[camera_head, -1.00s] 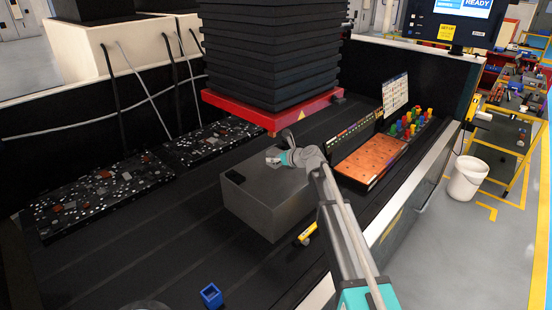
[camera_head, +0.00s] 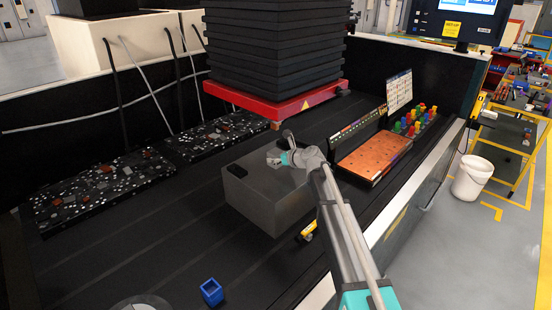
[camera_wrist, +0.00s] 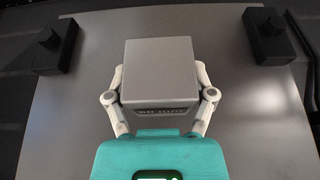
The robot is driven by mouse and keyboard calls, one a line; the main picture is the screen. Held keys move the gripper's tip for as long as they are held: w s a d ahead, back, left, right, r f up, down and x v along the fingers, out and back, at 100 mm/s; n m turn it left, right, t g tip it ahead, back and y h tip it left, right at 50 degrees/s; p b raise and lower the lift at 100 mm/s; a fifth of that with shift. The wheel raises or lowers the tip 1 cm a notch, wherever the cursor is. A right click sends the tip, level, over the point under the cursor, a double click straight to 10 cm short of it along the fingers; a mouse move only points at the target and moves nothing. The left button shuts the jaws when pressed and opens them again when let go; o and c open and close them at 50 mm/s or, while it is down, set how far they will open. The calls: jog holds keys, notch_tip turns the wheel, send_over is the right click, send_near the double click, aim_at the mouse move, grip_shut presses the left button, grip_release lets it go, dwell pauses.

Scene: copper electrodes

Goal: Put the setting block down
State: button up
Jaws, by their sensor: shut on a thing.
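The setting block (camera_wrist: 158,70) is a small grey block with engraved marks on its near face. In the wrist view it sits between the two fingers of my gripper (camera_wrist: 159,82), which is shut on it. In the head view my gripper (camera_head: 279,158) is over the top of a large grey steel block (camera_head: 270,205), near its back edge. The held block is small and partly covered there. The large block's flat top (camera_wrist: 250,130) lies under it in the wrist view. I cannot tell whether the setting block touches that top.
Black corner pieces (camera_wrist: 270,38) stand on the large block's top. A red plate (camera_head: 275,108) under black bellows hangs behind. A blue cube (camera_head: 211,291) lies front left.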

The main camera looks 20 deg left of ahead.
jog(key=shift+f, duration=0.1)
jog(key=o, duration=1.3)
jog(key=shift+c, duration=0.2)
jog(key=shift+p+v, duration=0.3)
jog(key=shift+v, duration=0.5)
jog(key=p+v, duration=0.4)
jog(key=v, duration=0.6)
jog(key=shift+s+d+r, duration=0.15)
jog(key=shift+d+r, duration=0.05)
